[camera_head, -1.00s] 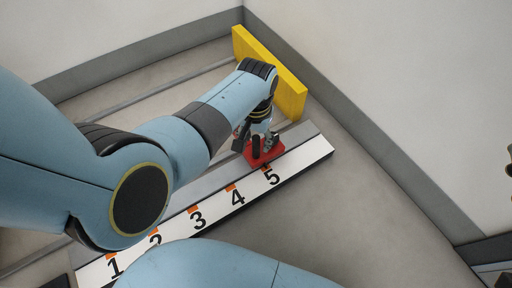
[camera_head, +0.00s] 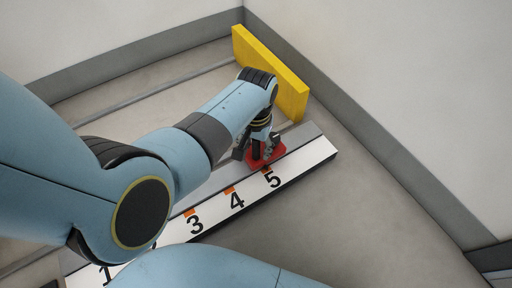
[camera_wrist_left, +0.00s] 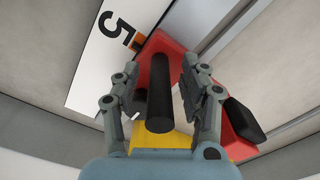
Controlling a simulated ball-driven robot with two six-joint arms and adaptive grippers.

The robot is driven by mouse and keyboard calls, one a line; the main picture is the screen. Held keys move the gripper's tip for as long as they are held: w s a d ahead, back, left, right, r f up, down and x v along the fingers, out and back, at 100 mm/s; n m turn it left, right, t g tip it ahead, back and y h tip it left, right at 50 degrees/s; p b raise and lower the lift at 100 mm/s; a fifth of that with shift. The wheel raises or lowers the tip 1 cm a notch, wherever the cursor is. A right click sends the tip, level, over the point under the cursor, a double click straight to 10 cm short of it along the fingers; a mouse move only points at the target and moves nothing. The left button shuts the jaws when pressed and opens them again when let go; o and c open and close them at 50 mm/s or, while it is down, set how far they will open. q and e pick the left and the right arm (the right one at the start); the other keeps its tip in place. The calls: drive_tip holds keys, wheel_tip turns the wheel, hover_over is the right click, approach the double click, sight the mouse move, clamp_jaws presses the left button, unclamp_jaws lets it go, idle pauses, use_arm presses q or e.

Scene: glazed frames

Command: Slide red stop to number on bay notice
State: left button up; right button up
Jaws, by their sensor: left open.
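The red stop (camera_head: 277,151) sits on the grey rail behind the white number strip (camera_head: 215,213), beside the 5. In the left wrist view the red stop (camera_wrist_left: 165,42) has a black upright post (camera_wrist_left: 160,95) and lies close to the orange mark by the 5. My left gripper (camera_head: 260,153) is down at the stop. In the left wrist view its fingers (camera_wrist_left: 163,88) are open, one on each side of the post, with gaps visible. My right gripper is out of view. No notice face with a number is readable; the yellow board (camera_head: 270,72) shows no number here.
The yellow board stands behind the rail, close to my left wrist. Grey-skirted walls meet at a corner beyond it. The floor right of the strip (camera_head: 360,215) is clear. My arm covers part of the strip around the 2.

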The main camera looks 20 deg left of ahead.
use_arm(q)
clamp_jaws()
idle(0.3)
idle(0.4)
